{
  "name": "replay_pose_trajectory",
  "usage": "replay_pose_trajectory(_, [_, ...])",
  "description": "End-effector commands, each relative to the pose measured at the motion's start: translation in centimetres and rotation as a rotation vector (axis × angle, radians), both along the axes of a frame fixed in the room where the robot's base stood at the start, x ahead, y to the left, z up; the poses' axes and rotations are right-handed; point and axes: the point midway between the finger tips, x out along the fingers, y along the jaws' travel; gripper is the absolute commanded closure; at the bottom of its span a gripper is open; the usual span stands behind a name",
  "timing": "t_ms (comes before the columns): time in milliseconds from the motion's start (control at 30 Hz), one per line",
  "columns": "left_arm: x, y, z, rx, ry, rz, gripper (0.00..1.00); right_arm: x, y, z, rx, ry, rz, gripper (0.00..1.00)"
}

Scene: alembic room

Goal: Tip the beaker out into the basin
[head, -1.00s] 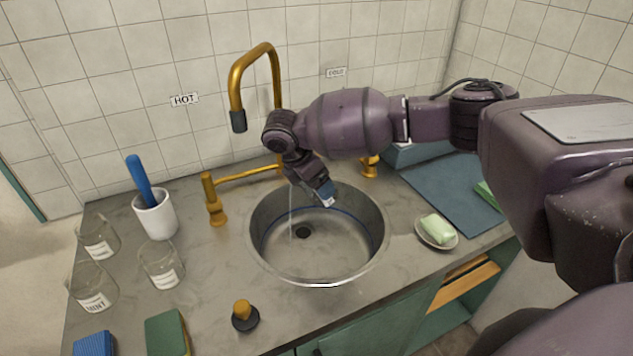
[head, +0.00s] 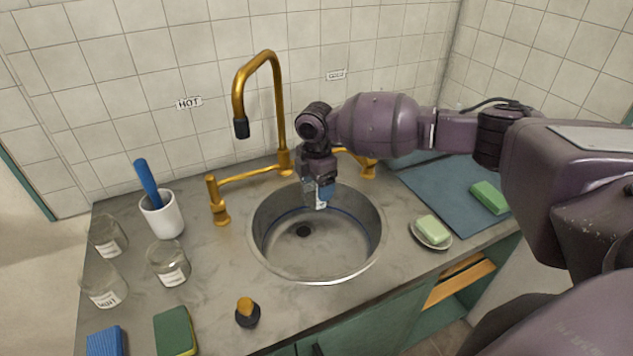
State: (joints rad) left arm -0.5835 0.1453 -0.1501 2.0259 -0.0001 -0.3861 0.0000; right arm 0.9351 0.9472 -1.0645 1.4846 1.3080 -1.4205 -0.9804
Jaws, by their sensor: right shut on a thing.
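The steel basin (head: 262,262) is set into the counter, with a dark drain in its floor. My right gripper (head: 320,192) points down over the back part of the basin, below its wrist. It is shut on a clear glass beaker (head: 321,205), which is mostly hidden by the fingers; a small white label patch shows at its lower end. I cannot tell its exact tilt or whether anything is left in it. No stream shows below it now. My left gripper is out of view.
A brass tap (head: 240,100) arches behind the basin. Several items stand left: a white pot (head: 165,218), glass beakers (head: 168,265) and sponges (head: 175,330). A black-and-yellow stopper (head: 247,314) lies in front. A soap dish (head: 432,240) and blue mat (head: 440,190) lie right.

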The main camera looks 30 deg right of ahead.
Motion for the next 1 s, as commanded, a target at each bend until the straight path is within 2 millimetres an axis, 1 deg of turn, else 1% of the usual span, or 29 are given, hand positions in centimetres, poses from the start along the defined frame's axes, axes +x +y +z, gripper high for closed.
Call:
replay_pose_trajectory(133, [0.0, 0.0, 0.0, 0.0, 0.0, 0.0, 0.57, 0.0, 0.0, 0.0, -0.001, -0.001, 0.0, 0.64])
replay_pose_trajectory(267, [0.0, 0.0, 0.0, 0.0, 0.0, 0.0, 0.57, -0.1, -0.2, -0.4, -0.001, 0.0, 0.0, 0.64])
replay_pose_trajectory(1000, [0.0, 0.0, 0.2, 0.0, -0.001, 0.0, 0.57, -1.2, -1.8, -3.6, -0.001, -0.001, 0.0, 0.64])
